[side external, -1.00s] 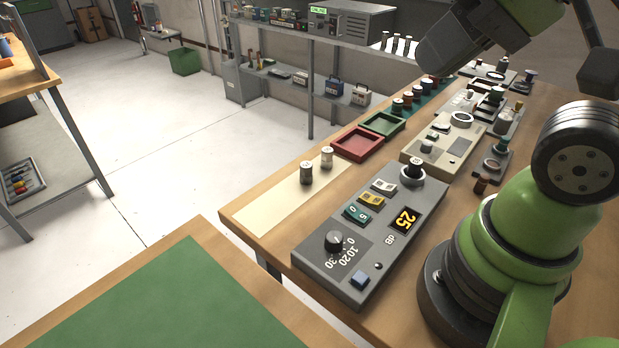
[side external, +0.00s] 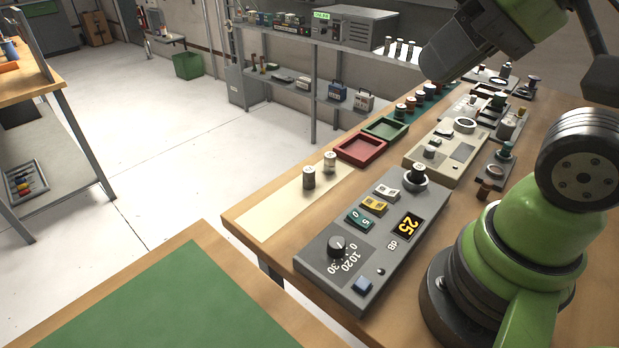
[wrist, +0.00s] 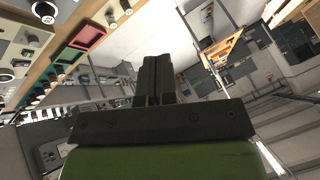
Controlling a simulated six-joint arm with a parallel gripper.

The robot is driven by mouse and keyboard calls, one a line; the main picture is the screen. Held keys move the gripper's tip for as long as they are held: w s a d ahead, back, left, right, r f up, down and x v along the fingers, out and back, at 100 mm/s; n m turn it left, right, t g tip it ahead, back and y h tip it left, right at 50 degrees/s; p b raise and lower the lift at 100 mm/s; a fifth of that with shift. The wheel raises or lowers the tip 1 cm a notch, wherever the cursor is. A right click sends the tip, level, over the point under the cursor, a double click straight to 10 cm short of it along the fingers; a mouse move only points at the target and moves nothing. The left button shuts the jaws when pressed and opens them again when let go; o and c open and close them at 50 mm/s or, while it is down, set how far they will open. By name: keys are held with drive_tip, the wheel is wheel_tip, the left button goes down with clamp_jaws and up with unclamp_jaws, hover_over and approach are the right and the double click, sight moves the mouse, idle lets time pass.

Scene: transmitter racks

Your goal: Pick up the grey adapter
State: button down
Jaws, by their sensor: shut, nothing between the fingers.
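A dark grey cylindrical adapter (side external: 309,177) stands upright on the cream mat (side external: 268,212) at the bench's left edge. A paler, beige-topped adapter (side external: 330,162) stands just behind it, close but apart. My gripper is high over the bench at the upper right of the side view, well away from both adapters; its fingertips are not clear there. In the wrist view my gripper (wrist: 158,80) shows its two fingers together, with nothing held.
A grey attenuator box (side external: 370,240) with a dial and "25" display lies right of the mat. A red tray (side external: 360,149) and a green tray (side external: 386,129) lie behind it. A beige unit (side external: 446,150) and several small parts crowd the bench's right side.

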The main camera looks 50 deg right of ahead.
drive_tip(key=c, duration=0.8)
unclamp_jaws()
drive_tip(key=shift+w, duration=0.1)
